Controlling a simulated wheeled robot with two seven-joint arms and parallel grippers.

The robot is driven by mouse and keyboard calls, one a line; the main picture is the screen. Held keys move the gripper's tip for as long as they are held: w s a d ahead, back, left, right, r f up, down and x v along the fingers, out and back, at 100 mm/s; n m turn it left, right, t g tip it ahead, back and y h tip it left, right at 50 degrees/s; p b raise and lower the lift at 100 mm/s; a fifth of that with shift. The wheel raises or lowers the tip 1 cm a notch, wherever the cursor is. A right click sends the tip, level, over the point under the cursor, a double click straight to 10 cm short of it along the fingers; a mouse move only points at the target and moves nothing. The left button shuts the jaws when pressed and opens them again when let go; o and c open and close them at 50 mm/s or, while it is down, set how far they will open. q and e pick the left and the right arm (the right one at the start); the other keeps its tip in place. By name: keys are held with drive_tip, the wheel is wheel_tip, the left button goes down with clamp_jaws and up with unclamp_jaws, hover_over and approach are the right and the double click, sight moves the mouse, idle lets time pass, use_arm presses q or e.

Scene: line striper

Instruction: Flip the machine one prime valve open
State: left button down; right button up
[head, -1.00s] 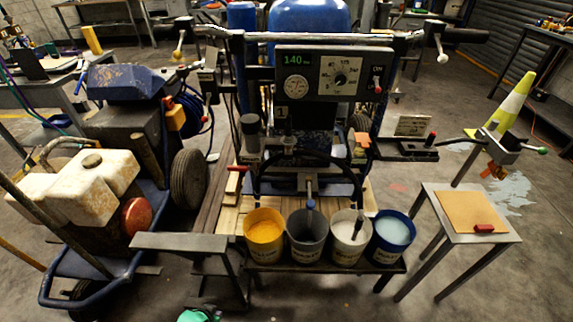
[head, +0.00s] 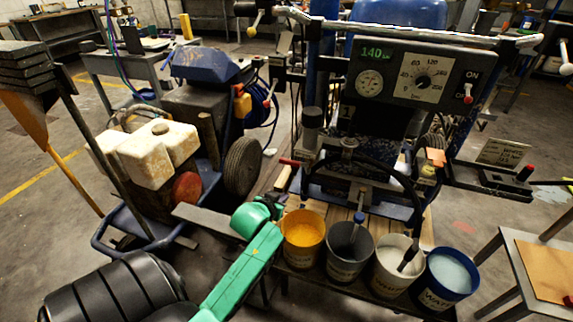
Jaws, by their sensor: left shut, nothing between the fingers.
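The striping machine with the control panel (head: 412,78) stands at centre right. Its display reads 140, and a red ON switch (head: 467,94) is at the panel's right. A small part with a red handle and a tan body (head: 282,178) is at the machine's lower left; I cannot tell for sure whether it is the prime valve. My left gripper (head: 274,204), at the end of the green arm, is shut and empty. It is just below the red-handled part, apart from it as far as I can see. My right gripper is out of view.
Several paint buckets stand in front of the machine, the yellow one (head: 302,232) closest to my left arm. A second machine with white tanks (head: 155,152) is at left. A grey bar (head: 205,221) lies near my arm. A small table (head: 530,262) is at right.

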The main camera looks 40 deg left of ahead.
use_arm(q)
drive_tip(key=a+r+n+t+y+b, duration=0.1)
drive_tip(key=a+r+t+y, duration=0.1)
drive_tip(key=r, duration=1.1)
drive_tip(key=shift+s+a+t, duration=0.15)
drive_tip(key=shift+a+t, duration=0.35)
drive_tip(key=shift+a, duration=0.05)
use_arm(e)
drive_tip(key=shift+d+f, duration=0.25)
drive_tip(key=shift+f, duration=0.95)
use_arm(q)
drive_tip(key=shift+r, duration=0.1)
drive_tip(key=b, duration=0.1)
hover_over(285, 159)
drive_tip(key=s+d, duration=0.1)
drive_tip(key=s, duration=0.1)
wheel_tip(285, 159, down, 3)
drive_tip(key=f, duration=0.2)
drive_tip(key=f+b, duration=0.1)
drive_tip(key=shift+d+f, duration=0.25)
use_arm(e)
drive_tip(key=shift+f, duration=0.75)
use_arm(q)
drive_tip(key=shift+f+n, duration=0.1)
drive_tip(key=shift+n, duration=0.2)
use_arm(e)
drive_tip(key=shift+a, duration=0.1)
